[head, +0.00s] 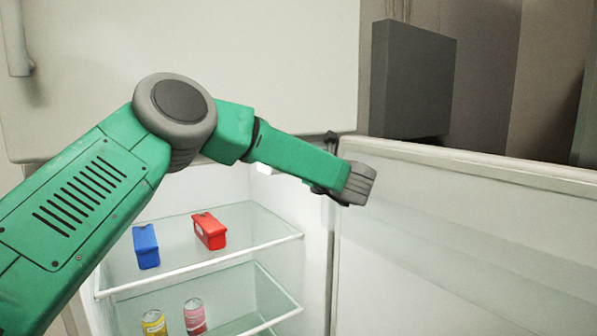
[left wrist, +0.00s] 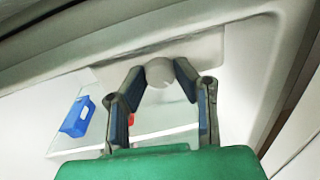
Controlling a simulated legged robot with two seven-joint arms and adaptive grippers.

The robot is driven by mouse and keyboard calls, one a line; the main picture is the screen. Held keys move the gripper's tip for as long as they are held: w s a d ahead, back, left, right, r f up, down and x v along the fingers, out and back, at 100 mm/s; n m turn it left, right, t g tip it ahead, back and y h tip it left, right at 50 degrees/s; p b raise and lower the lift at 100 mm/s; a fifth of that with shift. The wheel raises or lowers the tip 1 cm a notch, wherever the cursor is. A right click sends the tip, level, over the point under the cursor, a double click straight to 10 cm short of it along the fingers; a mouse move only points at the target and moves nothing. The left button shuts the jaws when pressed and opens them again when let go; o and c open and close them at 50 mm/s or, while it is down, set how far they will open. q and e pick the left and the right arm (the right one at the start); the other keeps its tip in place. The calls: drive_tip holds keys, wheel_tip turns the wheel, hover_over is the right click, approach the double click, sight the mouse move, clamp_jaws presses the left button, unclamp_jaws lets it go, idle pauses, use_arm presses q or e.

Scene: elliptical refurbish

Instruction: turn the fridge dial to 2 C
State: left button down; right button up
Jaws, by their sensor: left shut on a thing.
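The fridge dial (left wrist: 160,72) is a round white knob on a pale panel (left wrist: 211,50) under the fridge's ceiling, in the left wrist view. My left gripper (left wrist: 160,78) has one fingertip on each side of the knob and is shut on it. No scale or number can be read on the dial, so its setting cannot be told. In the head view my left arm reaches to the fridge's upper opening, and the dial and fingers are hidden there. My right gripper is not in view.
The fridge door (head: 460,240) stands open at right. Glass shelves (head: 205,275) hold a blue box (head: 146,246), a red box (head: 210,231), a yellow can (head: 154,323) and a pink can (head: 195,317). A closed white door (head: 290,60) is above. A dark grey panel (head: 413,80) stands behind.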

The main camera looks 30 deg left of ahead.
use_arm(q)
drive_tip(key=shift+w+r+m+g+p, duration=0.15)
drive_tip(key=shift+m+p, duration=0.15)
drive_tip(key=shift+m, duration=1.05)
drive_tip(key=shift+s+m+g+p, duration=0.15)
drive_tip(key=shift+m+p, duration=0.1)
drive_tip(key=shift+m, duration=1.1)
drive_tip(key=shift+w, duration=0.1)
drive_tip(key=c, duration=1.3)
unclamp_jaws()
drive_tip(key=shift+o, duration=0.2)
drive_tip(key=shift+w+d, duration=0.1)
drive_tip(key=shift+w, duration=0.05)
